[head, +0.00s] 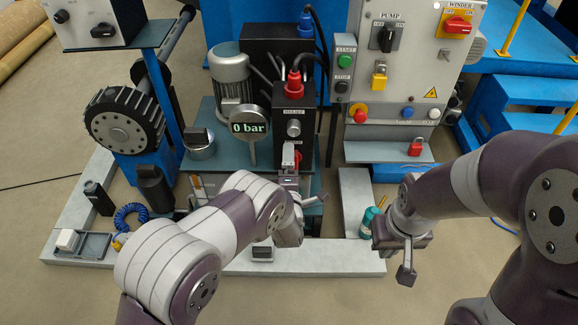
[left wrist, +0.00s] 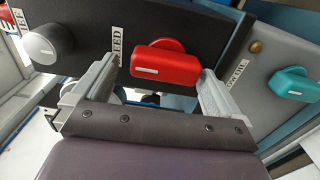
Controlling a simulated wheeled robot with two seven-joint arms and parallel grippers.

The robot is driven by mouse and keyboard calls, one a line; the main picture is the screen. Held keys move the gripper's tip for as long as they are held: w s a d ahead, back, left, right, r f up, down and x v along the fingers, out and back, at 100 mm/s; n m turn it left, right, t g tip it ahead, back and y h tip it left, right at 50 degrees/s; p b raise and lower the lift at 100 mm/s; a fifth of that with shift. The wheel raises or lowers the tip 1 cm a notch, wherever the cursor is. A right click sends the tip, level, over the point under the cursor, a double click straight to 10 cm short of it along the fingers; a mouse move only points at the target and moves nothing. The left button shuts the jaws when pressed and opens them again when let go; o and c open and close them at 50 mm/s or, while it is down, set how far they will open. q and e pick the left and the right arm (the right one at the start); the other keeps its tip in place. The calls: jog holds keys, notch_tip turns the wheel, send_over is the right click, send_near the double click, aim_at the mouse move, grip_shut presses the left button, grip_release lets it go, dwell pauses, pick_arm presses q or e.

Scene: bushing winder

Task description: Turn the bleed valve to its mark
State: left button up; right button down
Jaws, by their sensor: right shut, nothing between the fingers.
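The bleed valve (left wrist: 165,62) has a red bar handle with a white stripe, on a dark block beside a partly cut-off label ending in "EED". In the left wrist view, my left gripper (left wrist: 158,92) is open, its fingers spread to either side of the red handle, with a visible gap on both sides. In the head view, my left gripper (head: 290,172) is at the front of the dark valve block and partly hides the red valve. No mark for the valve can be made out. My right gripper (head: 406,272) is shut and empty, low at the right, away from the valve.
A grey knob (left wrist: 43,50) and a teal handle (left wrist: 292,83) flank the bleed valve. A gauge (head: 249,127) reads 0 bar. The control cabinet (head: 400,70) stands to the right, and a toothed wheel (head: 124,120) to the left. A pale kerb (head: 340,258) runs along the front.

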pick_arm(q)
jog(key=s+p, duration=0.5)
jog(key=s, duration=0.7)
jog(key=shift+s+f, duration=0.15)
jog(key=shift+s, duration=0.25)
